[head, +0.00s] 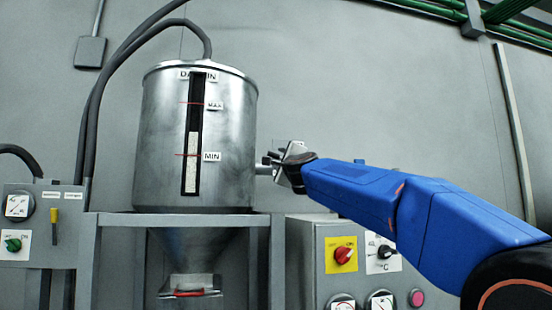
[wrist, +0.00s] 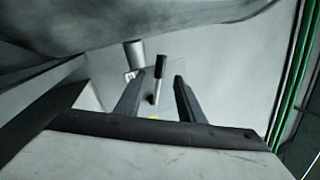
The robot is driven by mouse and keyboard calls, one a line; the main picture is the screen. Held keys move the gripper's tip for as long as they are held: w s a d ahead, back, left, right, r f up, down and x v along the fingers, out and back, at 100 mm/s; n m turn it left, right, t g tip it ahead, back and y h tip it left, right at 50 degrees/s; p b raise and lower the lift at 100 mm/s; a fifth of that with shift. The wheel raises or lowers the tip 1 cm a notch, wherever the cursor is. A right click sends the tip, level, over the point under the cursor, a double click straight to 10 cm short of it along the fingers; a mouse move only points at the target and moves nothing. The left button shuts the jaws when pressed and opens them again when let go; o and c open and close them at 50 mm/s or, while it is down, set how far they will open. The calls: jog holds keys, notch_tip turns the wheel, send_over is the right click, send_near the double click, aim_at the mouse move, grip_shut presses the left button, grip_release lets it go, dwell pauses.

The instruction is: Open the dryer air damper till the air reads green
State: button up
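In the wrist view a black-handled lever (wrist: 158,68) with a pale lower end stands out from the wall side, beside a short grey pipe (wrist: 135,52). I take it for the damper handle, but no label on it is readable. My gripper (wrist: 160,80) is open, with the lever between its fingers in the picture; whether it is at fingertip depth I cannot tell. In the head view my gripper (head: 272,163) is just right of the metal hopper (head: 225,130), by its side pipe, and hides the lever. No green air reading can be made out.
A control panel (head: 311,250) below my arm has a red knob (head: 345,255), a dial knob (head: 385,251), a pink button (head: 416,297) and gauges cut off at the bottom. Green pipes (head: 430,10) run overhead.

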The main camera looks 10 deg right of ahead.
aim_at(276, 156)
jog(key=shift+x, duration=3.05)
grip_shut()
